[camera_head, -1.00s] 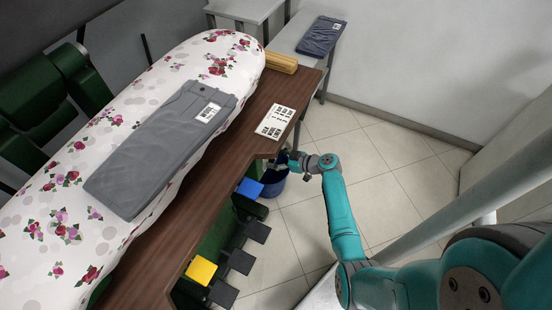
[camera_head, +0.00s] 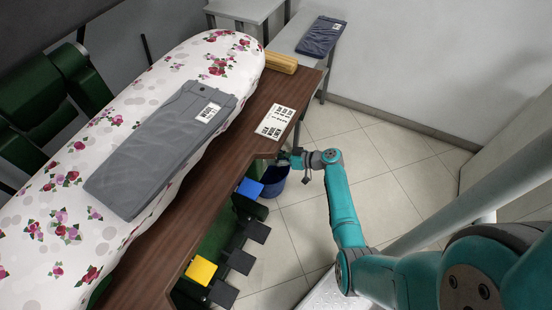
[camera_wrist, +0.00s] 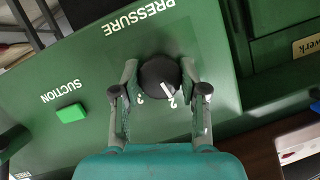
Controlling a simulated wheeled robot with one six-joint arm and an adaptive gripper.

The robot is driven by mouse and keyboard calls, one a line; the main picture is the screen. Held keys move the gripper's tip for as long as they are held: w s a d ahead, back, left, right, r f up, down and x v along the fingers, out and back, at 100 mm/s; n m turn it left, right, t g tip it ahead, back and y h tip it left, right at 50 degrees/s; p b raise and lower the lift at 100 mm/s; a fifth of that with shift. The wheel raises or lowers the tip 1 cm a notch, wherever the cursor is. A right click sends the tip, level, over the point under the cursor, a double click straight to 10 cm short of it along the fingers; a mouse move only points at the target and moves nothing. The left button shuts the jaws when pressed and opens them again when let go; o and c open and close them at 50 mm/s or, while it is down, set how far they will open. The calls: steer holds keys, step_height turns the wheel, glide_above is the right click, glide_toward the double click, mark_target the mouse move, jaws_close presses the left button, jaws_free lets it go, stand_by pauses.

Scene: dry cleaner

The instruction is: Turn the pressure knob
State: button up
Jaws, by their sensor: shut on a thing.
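In the wrist view, the black round pressure knob (camera_wrist: 158,78) sits on a green panel (camera_wrist: 88,75) under the word PRESSURE, which appears upside down. A white pointer mark shows on the knob near a printed 2. My gripper (camera_wrist: 160,88) has one finger on each side of the knob and is shut on it. In the head view, my gripper (camera_head: 290,160) is at the worktable's right edge, above a blue bucket. The knob is hidden there.
A green SUCTION button (camera_wrist: 70,113) is beside the knob on the panel. A wooden worktable (camera_head: 200,215) runs beside a flowered ironing board (camera_head: 110,245) with folded grey trousers (camera_head: 160,150). The blue bucket (camera_head: 274,182) and several pedals (camera_head: 241,261) are below.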

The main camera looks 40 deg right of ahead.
steer(key=shift+m+y, duration=0.4)
steer(key=shift+m, duration=0.3)
steer(key=o, duration=1.1)
steer(key=shift+s+d, duration=0.1)
steer(key=v, duration=1.1)
steer(key=shift+s+d+r, duration=0.15)
steer(key=shift+s+d, duration=0.1)
steer(key=shift+s, duration=0.05)
